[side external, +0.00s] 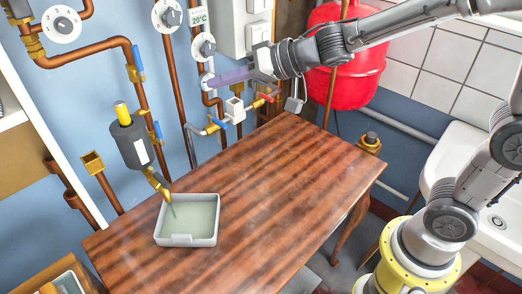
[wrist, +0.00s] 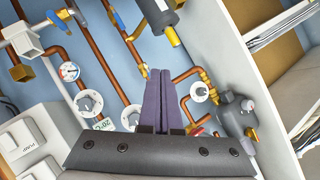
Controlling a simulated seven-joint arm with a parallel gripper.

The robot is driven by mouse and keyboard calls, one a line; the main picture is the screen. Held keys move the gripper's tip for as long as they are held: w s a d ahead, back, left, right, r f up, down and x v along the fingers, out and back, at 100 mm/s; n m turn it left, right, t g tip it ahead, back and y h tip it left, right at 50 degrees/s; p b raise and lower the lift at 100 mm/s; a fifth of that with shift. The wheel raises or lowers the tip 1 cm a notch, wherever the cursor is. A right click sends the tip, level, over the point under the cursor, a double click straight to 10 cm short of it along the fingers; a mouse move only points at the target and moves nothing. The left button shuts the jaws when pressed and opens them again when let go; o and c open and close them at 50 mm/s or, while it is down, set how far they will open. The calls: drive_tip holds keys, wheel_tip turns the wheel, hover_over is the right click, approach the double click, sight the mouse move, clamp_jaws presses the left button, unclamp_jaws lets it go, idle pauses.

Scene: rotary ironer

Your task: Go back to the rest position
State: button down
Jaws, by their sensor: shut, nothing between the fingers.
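My gripper (side external: 212,82) is at the upper middle of the side view, with its long purple fingers pointing left toward the pipework on the blue wall. The fingers are closed together and hold nothing. In the wrist view my gripper (wrist: 154,72) shows the two purple fingers side by side, pointing up the picture toward the pipes. In the side view the fingertips overlap a copper pipe near a white-backed dial (side external: 203,46); I cannot tell whether they touch anything.
A wooden table (side external: 270,185) stands below, mostly clear, with a grey tray (side external: 202,240) at its front left. A red tank (side external: 355,85) is behind my arm. A grey cylinder (side external: 130,140) hangs on the pipes. A white shelf unit (wrist: 235,70) shows in the wrist view.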

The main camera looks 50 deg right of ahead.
drive_tip(key=s+d+r+m+t+h, duration=0.1)
drive_tip(key=s+d+r+m+h, duration=0.2)
drive_tip(key=s+d, duration=0.4)
drive_tip(key=s+d+r+m+t+h, duration=0.1)
drive_tip(key=s+d+r+h, duration=0.3)
drive_tip(key=d, duration=0.4)
drive_tip(key=s+f+n+g, duration=0.3)
drive_tip(key=s+f, duration=0.3)
drive_tip(key=s, duration=0.3)
drive_tip(key=s+f+n+g, duration=0.3)
drive_tip(key=s+f+g, duration=0.1)
drive_tip(key=s+f, duration=0.3)
drive_tip(key=shift+s+a+f+g+y, duration=0.3)
drive_tip(key=shift+s+a+g, duration=0.1)
drive_tip(key=shift+s, duration=0.45)
